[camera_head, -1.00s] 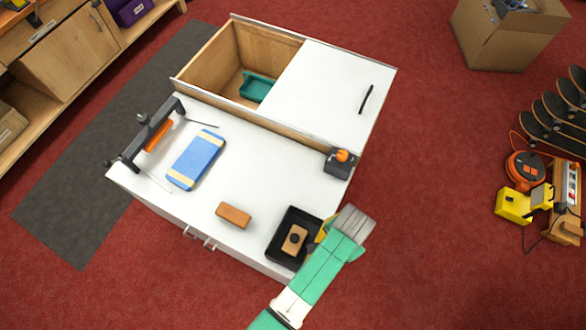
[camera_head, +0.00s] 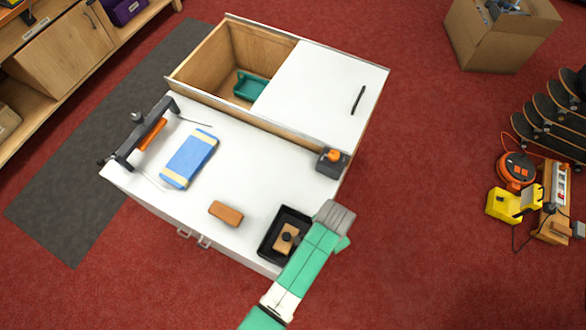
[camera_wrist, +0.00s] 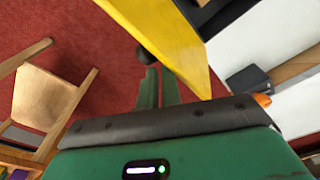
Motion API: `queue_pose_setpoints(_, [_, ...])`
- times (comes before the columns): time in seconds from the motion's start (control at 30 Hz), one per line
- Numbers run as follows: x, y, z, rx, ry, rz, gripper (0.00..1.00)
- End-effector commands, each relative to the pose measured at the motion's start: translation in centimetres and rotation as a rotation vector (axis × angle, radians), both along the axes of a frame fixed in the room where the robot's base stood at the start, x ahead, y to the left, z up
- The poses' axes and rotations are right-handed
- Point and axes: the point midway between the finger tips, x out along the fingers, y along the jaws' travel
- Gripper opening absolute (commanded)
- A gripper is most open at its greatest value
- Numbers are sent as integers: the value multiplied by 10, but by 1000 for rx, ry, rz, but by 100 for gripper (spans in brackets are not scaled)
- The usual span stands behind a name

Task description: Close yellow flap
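The yellow flap (camera_wrist: 165,40) is a flat panel that slants across the top of the wrist view, just beyond my fingers. A dark round knob (camera_wrist: 147,58) shows at its lower left edge, beside the fingertips; I cannot tell whether they touch. My gripper (camera_wrist: 160,75) has green fingers close together with nothing visible between them. In the head view, my green arm reaches over the front right corner of the white bench (camera_head: 150,187). The flap is hidden behind it there.
A black tray (camera_head: 262,250) with a wooden block (camera_head: 285,237) lies beside my arm. A brown block (camera_head: 226,212), a blue pad (camera_head: 189,158) and a dark box with an orange knob (camera_head: 332,161) stand on the bench.

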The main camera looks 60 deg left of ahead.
Motion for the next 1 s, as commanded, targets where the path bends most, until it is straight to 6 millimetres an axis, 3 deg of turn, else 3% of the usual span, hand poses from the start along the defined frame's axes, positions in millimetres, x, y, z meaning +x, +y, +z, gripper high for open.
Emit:
queue_pose_setpoints(0.03, [-33, 6, -34, -11, 75, 21, 0])
queue_pose_setpoints(0.6, [-48, 28, -35, -14, 75, 19, 0])
queue_pose_setpoints(1.0, [-44, 25, -28, -16, 71, 14, 0])
